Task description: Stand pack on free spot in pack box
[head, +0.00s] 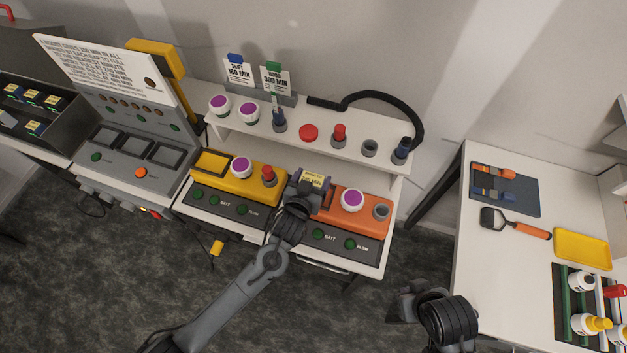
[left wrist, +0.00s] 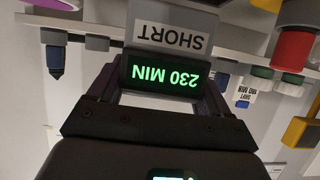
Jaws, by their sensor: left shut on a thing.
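My left gripper (head: 308,190) is shut on a pack (head: 313,179) at the left end of the orange unit (head: 345,200). The pack shows a pale yellow label in the head view. In the left wrist view the pack (left wrist: 162,75) sits between the two fingers, with a grey face reading SHORT and a green 230 MIN display, both upside down. I cannot tell whether the pack touches the orange unit. A dark box (head: 62,107) at the far left holds several packs (head: 33,97) with yellow labels. My right gripper (head: 402,304) is at the lower right; its jaw opening is unclear.
A yellow unit (head: 222,180) stands left of the orange one. A white shelf (head: 350,148) behind them carries knobs and plugs. A grey panel (head: 135,135) with a sign stands between the units and the dark box. The right table (head: 490,270) holds a scraper (head: 515,223) and bottles.

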